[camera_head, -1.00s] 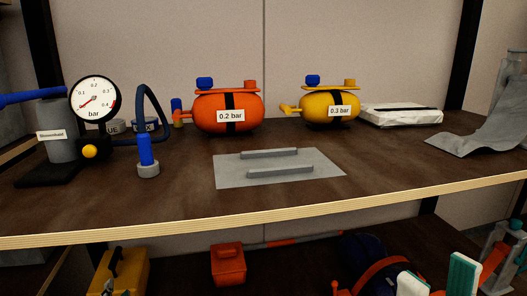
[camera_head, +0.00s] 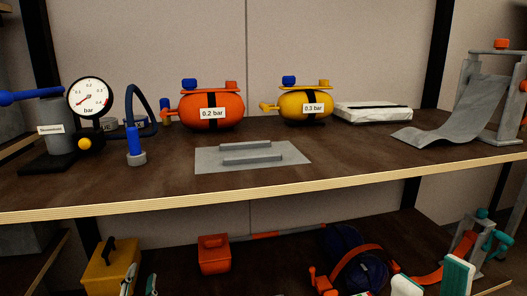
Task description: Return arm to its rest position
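My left gripper (camera_head: 139,284) shows only its white and teal fingertips at the bottom edge of the head view, in front of the yellow box on the lower shelf. The tips stand apart with nothing seen between them. My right gripper (camera_head: 431,280) shows at the bottom right, its two white and teal fingertips wide apart. It appears empty, in front of the lower shelf. Both arms are otherwise hidden below the frame, and neither gripper is at the upper shelf.
The upper shelf (camera_head: 350,170) holds a gauge pump (camera_head: 92,97), an orange tank (camera_head: 206,124), a yellow tank (camera_head: 307,102), a grey plate (camera_head: 290,154), a white package (camera_head: 375,112) and a grey stand (camera_head: 490,120). The lower shelf holds a yellow box (camera_head: 110,265), an orange box (camera_head: 213,260) and a dark blue bundle (camera_head: 347,258).

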